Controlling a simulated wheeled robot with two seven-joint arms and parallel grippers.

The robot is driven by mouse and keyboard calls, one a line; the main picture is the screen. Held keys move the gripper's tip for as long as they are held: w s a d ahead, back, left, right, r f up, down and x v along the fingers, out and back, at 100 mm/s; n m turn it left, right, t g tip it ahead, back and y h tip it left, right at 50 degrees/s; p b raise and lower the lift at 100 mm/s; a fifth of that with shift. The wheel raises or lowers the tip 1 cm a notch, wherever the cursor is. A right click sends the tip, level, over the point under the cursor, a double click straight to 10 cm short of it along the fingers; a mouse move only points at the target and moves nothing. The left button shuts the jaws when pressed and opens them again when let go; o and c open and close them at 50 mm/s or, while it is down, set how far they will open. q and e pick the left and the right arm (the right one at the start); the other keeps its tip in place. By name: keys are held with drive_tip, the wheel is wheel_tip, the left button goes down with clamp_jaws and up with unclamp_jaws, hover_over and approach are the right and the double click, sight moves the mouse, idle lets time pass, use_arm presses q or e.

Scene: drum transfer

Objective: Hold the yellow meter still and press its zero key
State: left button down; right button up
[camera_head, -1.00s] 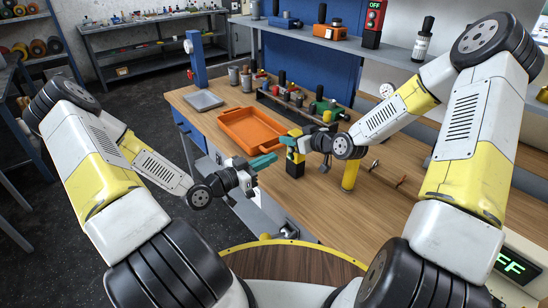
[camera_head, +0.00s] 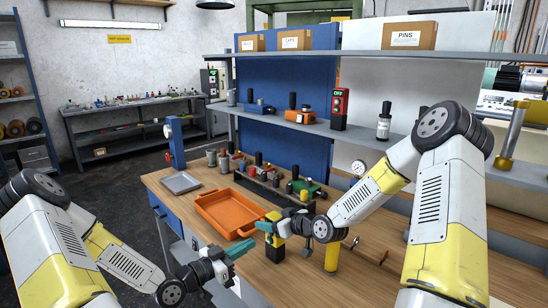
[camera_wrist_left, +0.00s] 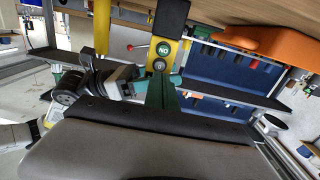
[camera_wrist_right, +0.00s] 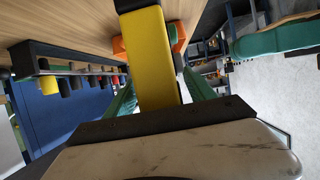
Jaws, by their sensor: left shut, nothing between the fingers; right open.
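The yellow meter (camera_head: 277,242) stands upright on its black base at the bench's front edge. My right gripper (camera_head: 268,227) is open around its upper part. In the right wrist view the meter's yellow body (camera_wrist_right: 152,65) lies between the spread green fingers (camera_wrist_right: 160,95); I cannot tell whether they touch it. My left gripper (camera_head: 238,250) is shut and empty, a little left of the meter. In the left wrist view the meter's face shows a green-lit display (camera_wrist_left: 163,49) and a round key (camera_wrist_left: 160,66) close to the shut green fingertips (camera_wrist_left: 162,80).
An orange tray (camera_head: 228,212) lies behind the meter, with a rack of tools (camera_head: 262,180) beyond. A yellow cylinder (camera_head: 332,256) stands to the right. A grey tray (camera_head: 181,183) lies at the bench's far left.

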use_arm(q)
drive_tip(key=w+a+g+y, duration=0.2)
drive_tip(key=a+g+y, duration=0.2)
drive_tip(key=a+y, duration=0.3)
drive_tip(key=s+a+r+n+y, duration=0.35)
drive_tip(key=r+y, duration=0.25)
drive_tip(key=r, duration=0.6)
use_arm(e)
drive_tip(key=s+d+r+m+g+h, duration=0.2)
drive_tip(key=s+d+r+m+h, duration=0.2)
drive_tip(key=s+d+r+h, duration=0.85)
use_arm(q)
drive_tip(key=s+d+r+n+g+h, duration=0.1)
drive_tip(key=s+d+r+n, duration=0.1)
drive_tip(key=s+r, duration=0.4)
drive_tip(key=s+d+r+n+g+h, duration=0.1)
drive_tip(key=s+d+r+n, duration=0.2)
drive_tip(key=s+r, duration=0.4)
drive_tip(key=s, duration=0.7)
drive_tip(key=shift+s, duration=0.3)
use_arm(e)
drive_tip(key=s+d+r+m+g+y, duration=0.1)
drive_tip(key=s+r+m+y, duration=0.1)
drive_tip(key=s+r, duration=0.3)
drive_tip(key=s+d+r+m+y, duration=0.2)
drive_tip(key=s+r, duration=0.3)
drive_tip(key=s, duration=0.9)
drive_tip(key=shift+g+y, duration=0.4)
drive_tip(key=shift+y, duration=0.35)
